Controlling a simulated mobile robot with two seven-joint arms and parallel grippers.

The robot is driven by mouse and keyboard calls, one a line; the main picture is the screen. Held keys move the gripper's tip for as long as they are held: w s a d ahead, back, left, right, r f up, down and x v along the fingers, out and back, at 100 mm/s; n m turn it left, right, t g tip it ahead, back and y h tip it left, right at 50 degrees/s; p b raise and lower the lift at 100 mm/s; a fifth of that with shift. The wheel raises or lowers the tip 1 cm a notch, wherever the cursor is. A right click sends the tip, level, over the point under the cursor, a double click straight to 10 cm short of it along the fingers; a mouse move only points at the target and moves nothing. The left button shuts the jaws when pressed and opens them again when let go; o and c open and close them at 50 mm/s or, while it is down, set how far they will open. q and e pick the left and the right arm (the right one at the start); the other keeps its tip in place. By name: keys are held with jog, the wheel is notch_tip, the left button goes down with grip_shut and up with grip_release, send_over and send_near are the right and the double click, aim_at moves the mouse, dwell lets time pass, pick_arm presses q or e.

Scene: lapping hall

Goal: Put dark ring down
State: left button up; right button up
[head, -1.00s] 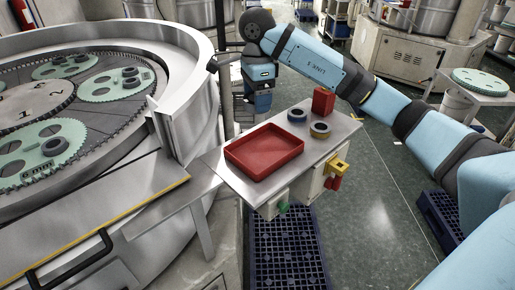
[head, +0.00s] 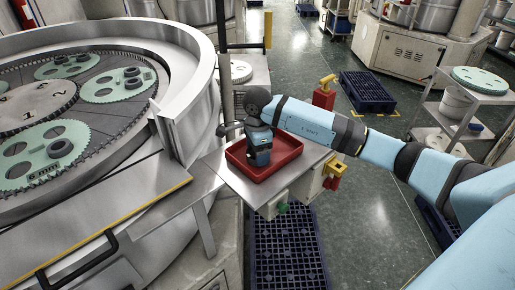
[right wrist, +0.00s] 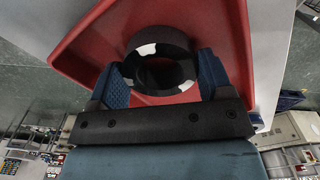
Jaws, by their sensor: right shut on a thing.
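In the right wrist view a dark ring (right wrist: 160,36) with pale glints sits between the two blue finger pads of my right gripper (right wrist: 164,74), which is shut on it. The red tray (right wrist: 90,55) lies behind and below the ring. In the head view my right gripper (head: 258,158) points down inside the outline of the red tray (head: 284,168), towards its left half. The ring is hidden there by the gripper. I cannot tell whether the ring touches the tray floor. My left gripper is not in view.
The tray is on a small metal table (head: 226,180) beside the round lapping machine (head: 183,85). Green carriers with dark rings (head: 61,148) lie on the machine.

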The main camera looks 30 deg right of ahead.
jog(key=o, duration=0.6)
jog(key=shift+f, duration=0.15)
jog(key=o, duration=0.4)
jog(key=shift+r, duration=0.2)
notch_tip(320, 180, up, 12)
jog(key=b, duration=0.3)
